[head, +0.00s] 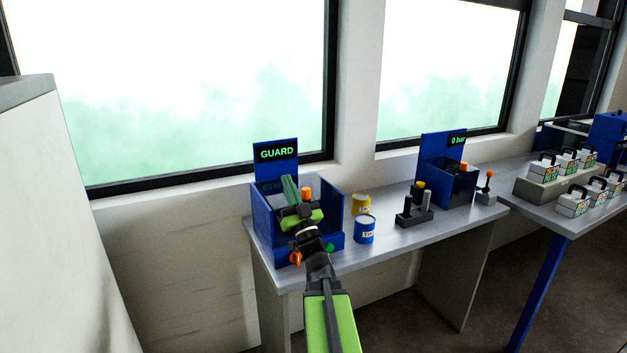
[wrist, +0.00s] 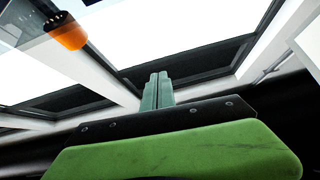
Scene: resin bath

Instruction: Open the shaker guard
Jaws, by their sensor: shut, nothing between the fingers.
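The shaker (head: 262,222) is a blue open-fronted box on the bench, with a back panel whose display (head: 277,154) reads GUARD in green. An orange knob (head: 307,194) shows at the box, just right of my gripper. In the wrist view an orange knob (wrist: 68,31) sits on a clear panel (wrist: 28,48) at upper left, apparently the guard. Whether the guard is raised or lowered I cannot tell. My gripper (head: 289,184) is over the box, its green fingers together and empty; they also show in the wrist view (wrist: 158,84), apart from the knob. My arm hides much of the box.
Yellow (head: 361,203) and blue (head: 365,229) cans stand right of the shaker. Beyond are a dark holder (head: 414,216), a second blue machine (head: 461,187) reading 0 bar and a small lever (head: 487,190). Several handled boxes (head: 572,203) stand far right. Windows are behind.

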